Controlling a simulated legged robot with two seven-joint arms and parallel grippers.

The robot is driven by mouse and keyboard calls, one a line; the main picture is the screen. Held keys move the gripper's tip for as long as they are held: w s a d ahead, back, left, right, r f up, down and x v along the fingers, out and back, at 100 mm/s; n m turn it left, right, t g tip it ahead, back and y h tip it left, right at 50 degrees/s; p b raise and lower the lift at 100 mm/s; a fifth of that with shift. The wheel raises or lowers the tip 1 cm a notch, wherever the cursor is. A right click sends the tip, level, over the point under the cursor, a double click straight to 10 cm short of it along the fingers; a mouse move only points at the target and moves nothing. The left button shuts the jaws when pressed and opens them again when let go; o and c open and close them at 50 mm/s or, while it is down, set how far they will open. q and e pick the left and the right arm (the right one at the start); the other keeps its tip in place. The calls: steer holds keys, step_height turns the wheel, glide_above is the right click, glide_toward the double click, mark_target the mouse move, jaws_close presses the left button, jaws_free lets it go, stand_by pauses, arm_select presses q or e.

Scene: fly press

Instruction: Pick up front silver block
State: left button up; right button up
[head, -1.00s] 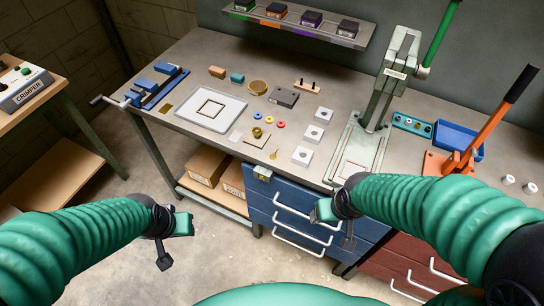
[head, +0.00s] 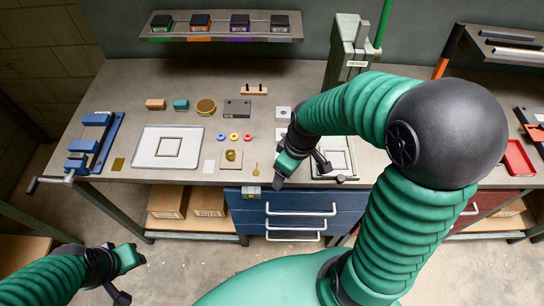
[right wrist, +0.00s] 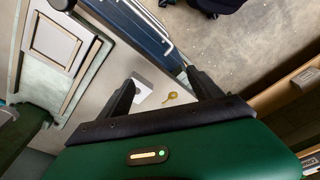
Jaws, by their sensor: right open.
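The back one (head: 283,113) shows in the head view, and the middle one (head: 280,133) is partly covered by my right arm. The front silver block (right wrist: 141,86) shows in the right wrist view between my open fingers, partly cut off by the left finger; in the head view my right gripper hides it. My right gripper (head: 300,172) is open and empty over the bench's front edge area; its fingers also show in the wrist view (right wrist: 162,80). My left gripper (head: 128,272) hangs low, away from the bench, its jaws unclear.
A brass key (head: 256,169) lies left of the gripper. The green press (head: 348,60) and its base plate (head: 337,158) stand close on the right. A white tray (head: 143,153), coloured rings and small parts fill the left. Blue drawers (head: 250,215) lie below.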

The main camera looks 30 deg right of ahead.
steer(key=w+d+r+n+t+y+p, duration=0.1)
steer(key=w+d+r+n+y+p, duration=0.3)
steer(key=d+r+n, duration=0.5)
steer(key=f, duration=0.3)
steer(key=w+a+f+m, duration=0.1)
steer(key=f, duration=0.2)
steer(key=w+a+f+m, duration=0.1)
steer(key=f, duration=0.3)
steer(key=shift+a+h, duration=0.1)
steer(key=shift+h, duration=0.2)
steer(key=shift+a+f, duration=0.15)
steer(key=shift+f, duration=0.1)
steer(key=a+f, duration=0.3)
steer(key=f, duration=0.1)
steer(key=shift+w+f, duration=0.1)
steer(key=shift+w, duration=0.3)
steer(key=shift+w+f, duration=0.1)
steer(key=shift+d, duration=0.45)
steer(key=shift+c, duration=0.7)
steer(key=shift+d+f, duration=0.1)
steer(key=shift+d, duration=0.2)
steer(key=c, duration=0.5)
steer(key=shift+c, duration=1.2)
steer(key=shift+a, duration=0.55)
jaws_close()
arm_select(q)
steer(key=r, duration=0.1)
steer(key=d+r, duration=0.1)
steer(key=r, duration=0.3)
steer(key=shift+d, duration=0.4)
